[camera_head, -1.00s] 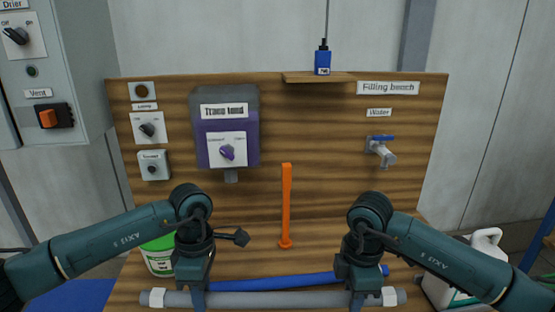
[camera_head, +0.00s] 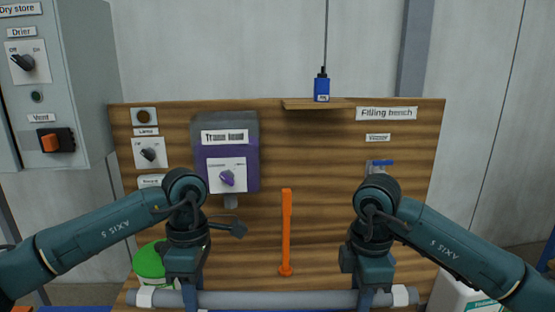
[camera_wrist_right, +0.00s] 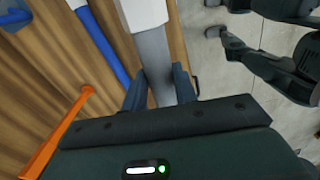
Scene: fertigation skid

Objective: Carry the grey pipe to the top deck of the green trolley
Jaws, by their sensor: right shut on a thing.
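The grey pipe (camera_head: 280,299), with white bands at its ends, lies level across the bottom of the head view. My left gripper (camera_head: 190,298) is shut on it near its left end. My right gripper (camera_head: 365,298) is shut on it near its right end. In the right wrist view the pipe (camera_wrist_right: 152,58) runs between the fingers of my right gripper (camera_wrist_right: 158,88), its white band (camera_wrist_right: 144,12) beyond them. The green trolley is not seen in either view.
An orange bar-shaped thing (camera_head: 286,235) stands before the wooden backboard (camera_head: 320,150). A blue pipe (camera_wrist_right: 105,45) lies on the bench. A green-lidded tub (camera_head: 150,262) is behind my left arm, a white canister (camera_head: 462,296) behind my right. A grey cabinet (camera_head: 75,110) stands left.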

